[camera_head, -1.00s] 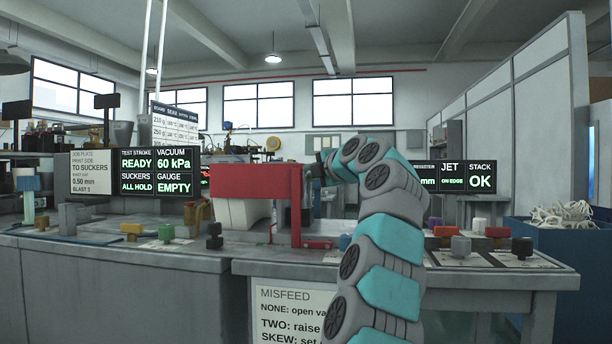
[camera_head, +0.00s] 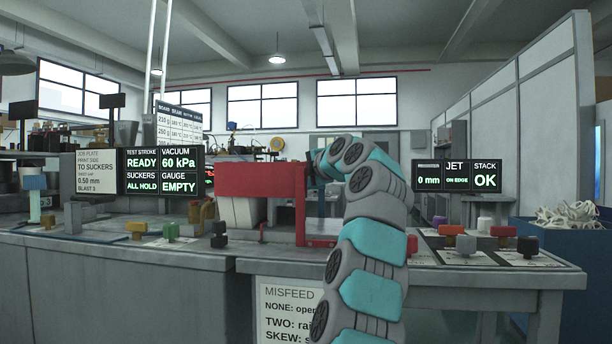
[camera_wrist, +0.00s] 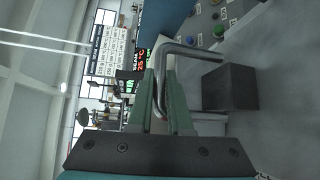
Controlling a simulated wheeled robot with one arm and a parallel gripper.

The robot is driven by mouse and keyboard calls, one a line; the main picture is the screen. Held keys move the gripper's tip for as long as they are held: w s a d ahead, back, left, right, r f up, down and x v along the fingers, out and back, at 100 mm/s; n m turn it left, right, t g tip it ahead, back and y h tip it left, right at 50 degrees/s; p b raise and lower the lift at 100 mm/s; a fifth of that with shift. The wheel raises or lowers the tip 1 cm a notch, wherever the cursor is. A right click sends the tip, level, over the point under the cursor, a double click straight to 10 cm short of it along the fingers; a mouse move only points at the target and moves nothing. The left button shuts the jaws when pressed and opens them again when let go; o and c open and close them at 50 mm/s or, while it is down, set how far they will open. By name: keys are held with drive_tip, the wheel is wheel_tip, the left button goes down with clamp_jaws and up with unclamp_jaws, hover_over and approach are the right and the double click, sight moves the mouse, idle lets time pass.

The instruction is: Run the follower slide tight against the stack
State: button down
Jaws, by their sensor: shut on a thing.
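The pale stack (camera_head: 240,212) shows below the red housing (camera_head: 262,180) at the bench's middle in the head view. My gripper (camera_wrist: 161,75) is shut on a bent metal handle (camera_wrist: 192,50), which passes between its green fingers in the wrist view. A dark block (camera_wrist: 232,88) sits beside the handle; I take it to be part of the follower slide. In the head view my arm reaches to the right side of the red housing, and the fingers are not clear there. The contact between slide and stack is hidden. A display (camera_head: 456,176) reads 0 mm, JET ON EDGE and STACK OK.
The bench front (camera_head: 330,262) carries several coloured knobs, at left and at right (camera_head: 466,246). A left display (camera_head: 161,171) reads READY, 60 kPa, ALL HOLD and EMPTY. A blue bin (camera_head: 560,250) of white material stands at the far right.

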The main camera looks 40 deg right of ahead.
drive_tip(key=c, duration=0.8)
unclamp_jaws()
drive_tip(key=shift+c, duration=0.2)
drive_tip(key=s+r+b, duration=0.1)
drive_tip(key=s+b, duration=0.1)
drive_tip(key=s, duration=0.5)
drive_tip(key=shift+s+a+b, duration=0.3)
drive_tip(key=shift+a, duration=0.05)
